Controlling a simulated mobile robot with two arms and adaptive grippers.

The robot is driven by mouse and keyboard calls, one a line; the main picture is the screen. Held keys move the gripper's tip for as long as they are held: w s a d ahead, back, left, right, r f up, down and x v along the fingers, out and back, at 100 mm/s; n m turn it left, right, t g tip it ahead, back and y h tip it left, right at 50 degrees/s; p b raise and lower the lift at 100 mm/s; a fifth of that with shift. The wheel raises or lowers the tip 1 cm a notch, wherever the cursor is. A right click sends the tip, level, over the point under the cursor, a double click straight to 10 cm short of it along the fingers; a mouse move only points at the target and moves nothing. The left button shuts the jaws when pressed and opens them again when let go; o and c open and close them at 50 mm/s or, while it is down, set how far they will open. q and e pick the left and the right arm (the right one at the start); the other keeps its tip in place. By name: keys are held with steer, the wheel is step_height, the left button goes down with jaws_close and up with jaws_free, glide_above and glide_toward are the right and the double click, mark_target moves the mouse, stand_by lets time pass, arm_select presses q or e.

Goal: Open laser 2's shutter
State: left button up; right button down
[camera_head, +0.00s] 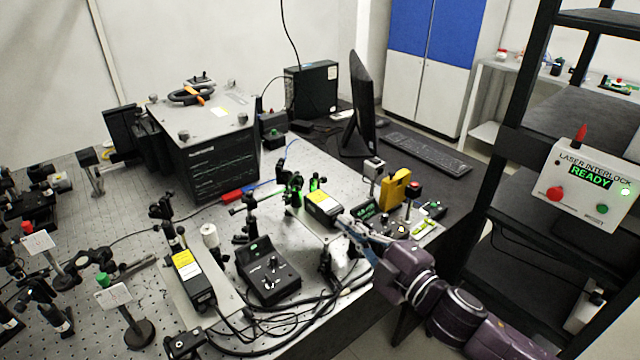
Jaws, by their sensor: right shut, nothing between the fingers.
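Two black laser heads with yellow and white labels are on the bench: one laser (190,272) at the front middle, the other laser (322,208) farther back and right. I cannot read which one is laser 2. My right gripper (345,226) comes in from the lower right. It is shut and empty, with its fingertips close to the right end of the farther laser. I cannot tell whether they touch it. The gripper hides part of that end, and no shutter shows clearly. My left gripper is not in view.
A black controller box (268,276) stands between the lasers, with black cables in front. A yellow meter (395,188) and small devices stand right of the farther laser. The interlock panel (596,184) reads READY. Optics mounts crowd the left of the bench.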

mark_target(321, 197)
steer(key=shift+w+d+r+n+g+y, duration=0.1)
steer(key=shift+r+n+g+y, duration=0.5)
steer(key=shift+n, duration=0.65)
steer(key=shift+d+r+n+g+y, duration=0.1)
steer(key=shift+r+n+g+y, duration=0.35)
steer(key=shift+n+y, duration=0.55)
steer(key=shift+w+d+r+n+g+y, duration=0.1)
steer(key=shift+r+n+g+y, duration=0.4)
steer(key=shift+n, duration=0.95)
steer(key=p+x, duration=0.3)
steer(key=x, duration=0.7)
steer(key=shift+w+a+r+p, duration=0.15)
steer(key=shift+r+p, duration=0.05)
steer(key=shift+p, duration=0.1)
steer(key=shift+w+d+f, duration=0.1)
steer(key=shift+w+d, duration=0.2)
steer(key=shift+w, duration=0.2)
steer(key=shift+w+d+f, duration=0.15)
steer(key=shift+w+d, duration=0.2)
steer(key=shift+w, duration=0.2)
steer(key=shift+w+d+f+p, duration=0.1)
steer(key=shift+w+d+p, duration=0.2)
steer(key=shift+w+d, duration=0.25)
